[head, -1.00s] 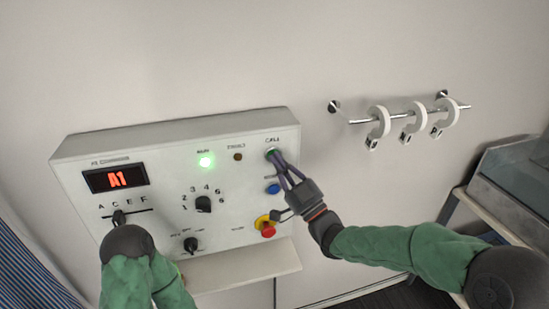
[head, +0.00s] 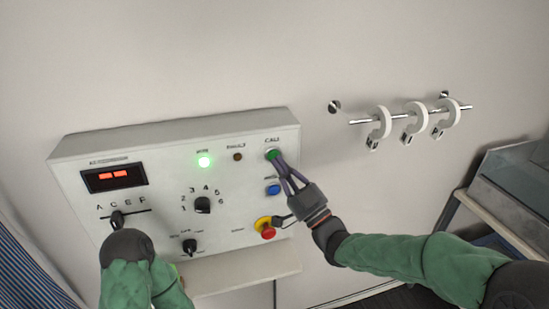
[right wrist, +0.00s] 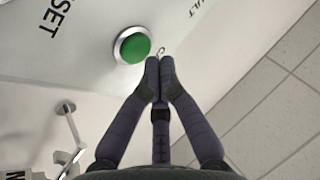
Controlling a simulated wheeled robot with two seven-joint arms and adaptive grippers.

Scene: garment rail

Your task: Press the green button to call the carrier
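The green button (head: 272,154) sits under the CALL label at the upper right of the control panel (head: 225,130). It also shows in the right wrist view (right wrist: 131,47) as a green dome in a metal ring. My right gripper (head: 279,161) is shut and empty, its fingertips together just below and right of the button. In the right wrist view the tips (right wrist: 160,68) are beside the button, seemingly a little apart from it, and the button face is uncovered. The panel display (head: 114,176) shows two red dashes.
A blue button (head: 273,190) and a red emergency knob (head: 267,230) sit below the green one. A wall rail (head: 395,117) with three white hooks is to the right, and a shelf-like unit (head: 515,190) stands at far right.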

